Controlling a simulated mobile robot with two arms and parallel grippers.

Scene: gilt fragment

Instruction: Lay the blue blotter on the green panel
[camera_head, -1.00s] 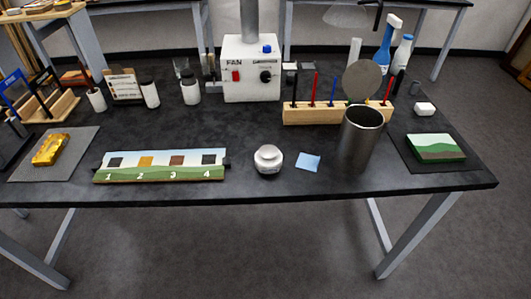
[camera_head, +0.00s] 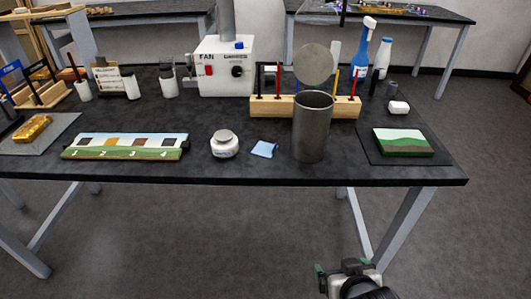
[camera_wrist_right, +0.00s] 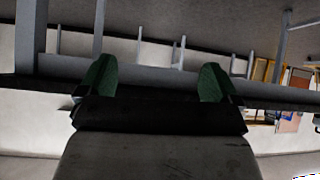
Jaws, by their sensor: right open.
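The green panel (camera_head: 403,142), painted with green hills and a pale sky, lies on a dark mat at the table's right end. My right gripper (camera_head: 346,268) is low in front of the table, below its front edge, well apart from both. In the right wrist view its two green fingertips (camera_wrist_right: 156,80) are spread with nothing between them. My left gripper is not in view.
The metal cylinder (camera_head: 312,130) stands between blotter and panel. A wooden pen rack (camera_head: 275,106) is behind. A numbered strip (camera_head: 125,147) lies left. The table's front edge (camera_head: 250,180) is between my gripper and the objects.

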